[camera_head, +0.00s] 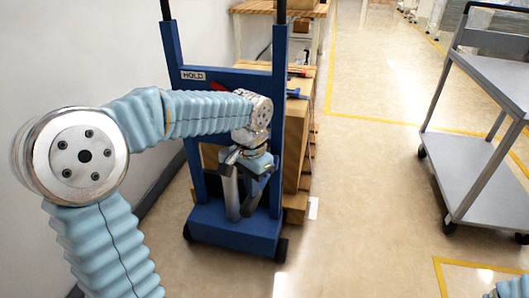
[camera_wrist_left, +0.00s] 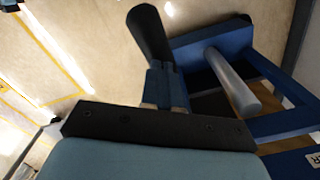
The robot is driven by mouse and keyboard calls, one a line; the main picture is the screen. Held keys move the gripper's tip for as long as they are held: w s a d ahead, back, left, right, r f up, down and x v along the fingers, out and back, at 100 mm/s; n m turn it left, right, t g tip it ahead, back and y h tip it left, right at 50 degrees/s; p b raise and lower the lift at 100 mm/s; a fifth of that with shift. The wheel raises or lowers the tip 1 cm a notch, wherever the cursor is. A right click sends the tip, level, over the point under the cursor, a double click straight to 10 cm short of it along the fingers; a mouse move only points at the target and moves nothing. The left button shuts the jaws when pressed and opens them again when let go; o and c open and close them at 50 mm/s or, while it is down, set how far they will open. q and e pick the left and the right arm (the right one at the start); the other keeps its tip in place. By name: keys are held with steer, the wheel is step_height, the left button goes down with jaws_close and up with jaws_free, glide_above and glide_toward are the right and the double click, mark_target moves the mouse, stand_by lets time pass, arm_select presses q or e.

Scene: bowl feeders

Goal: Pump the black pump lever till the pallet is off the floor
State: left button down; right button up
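The blue lifter (camera_head: 235,228) stands near the left wall, with a grey cylinder (camera_head: 230,188) rising from its base; the cylinder also shows in the wrist view (camera_wrist_left: 233,82). The black pump lever (camera_wrist_left: 150,33) sticks out beyond my left gripper (camera_wrist_left: 167,88), whose fingers appear closed together on it. In the head view my left gripper (camera_head: 256,166) is low in front of the frame, beside the cylinder, and partly covers the lever. The wooden pallet (camera_head: 297,203) shows behind the lifter's right side under cartons; I cannot tell whether it clears the floor. My right gripper is out of view.
Tools (camera_head: 296,93) lie on the cartons (camera_head: 295,140). A wooden table (camera_head: 255,7) stands behind. A grey cart (camera_head: 480,165) stands at the right. The floor between lifter and cart is clear.

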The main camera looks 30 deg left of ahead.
arm_select(q)
step_height(320, 180, up, 9)
steer(key=w+p, duration=0.2)
steer(key=p, duration=0.2)
steer(key=shift+w+a, duration=0.25)
steer(key=shift+a, duration=0.05)
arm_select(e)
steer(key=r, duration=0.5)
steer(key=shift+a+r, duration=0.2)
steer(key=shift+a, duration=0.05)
arm_select(q)
step_height(320, 180, up, 5)
